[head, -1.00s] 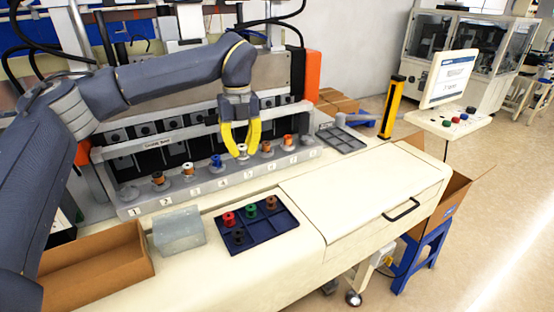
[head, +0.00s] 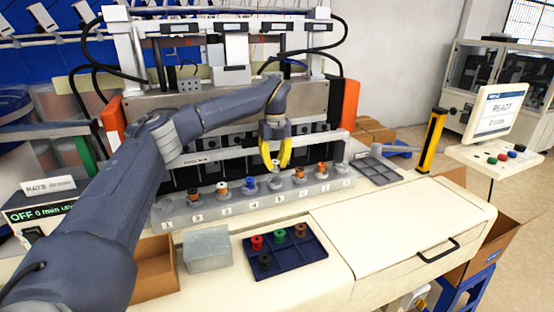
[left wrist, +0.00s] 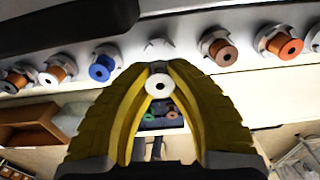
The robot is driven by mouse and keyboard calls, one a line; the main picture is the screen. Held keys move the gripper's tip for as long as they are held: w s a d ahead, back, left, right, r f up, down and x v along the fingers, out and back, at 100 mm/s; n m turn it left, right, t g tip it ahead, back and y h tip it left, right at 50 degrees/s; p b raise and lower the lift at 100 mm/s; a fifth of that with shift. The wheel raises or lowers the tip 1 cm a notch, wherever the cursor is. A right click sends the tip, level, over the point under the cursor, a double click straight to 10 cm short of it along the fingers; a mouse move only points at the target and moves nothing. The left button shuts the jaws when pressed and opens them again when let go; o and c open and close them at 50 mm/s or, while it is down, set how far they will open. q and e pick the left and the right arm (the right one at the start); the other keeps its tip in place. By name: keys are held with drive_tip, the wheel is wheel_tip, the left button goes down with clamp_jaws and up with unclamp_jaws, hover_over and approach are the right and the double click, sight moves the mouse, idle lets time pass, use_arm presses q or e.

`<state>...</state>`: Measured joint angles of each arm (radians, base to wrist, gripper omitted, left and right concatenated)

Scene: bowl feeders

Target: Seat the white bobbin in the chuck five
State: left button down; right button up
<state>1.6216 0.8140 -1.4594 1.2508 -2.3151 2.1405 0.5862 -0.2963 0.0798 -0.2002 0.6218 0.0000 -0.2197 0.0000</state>
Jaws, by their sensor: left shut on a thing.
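My left gripper (head: 275,163), with yellow fingers, is shut on the white bobbin (left wrist: 159,87), which shows end-on between the fingertips in the left wrist view. In the head view the gripper hangs above chuck five (head: 275,183), fifth from the left in the numbered row. Its empty top also shows past the fingers in the left wrist view (left wrist: 158,46). The bobbin appears apart from the chuck, but the exact gap is hard to tell. A blue bobbin (head: 249,184) sits to the left of chuck five and a copper one (head: 299,174) to the right. My right gripper is not in view.
Orange and copper bobbins stand in other chucks of the grey rail (head: 240,205); the first chuck (head: 167,211) is empty. A dark blue tray (head: 298,262) with several coloured bobbins, a translucent box (head: 207,249) and a cardboard box (head: 155,268) lie in front. The machine frame stands close behind.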

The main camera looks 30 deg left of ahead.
sight(275, 181)
use_arm(q)
drive_tip(key=shift+f, duration=1.7)
drive_tip(key=shift+f, duration=0.6)
idle(0.5)
drive_tip(key=c, duration=1.6)
unclamp_jaws()
drive_tip(key=shift+c, duration=0.2)
drive_tip(key=shift+r, duration=5.45)
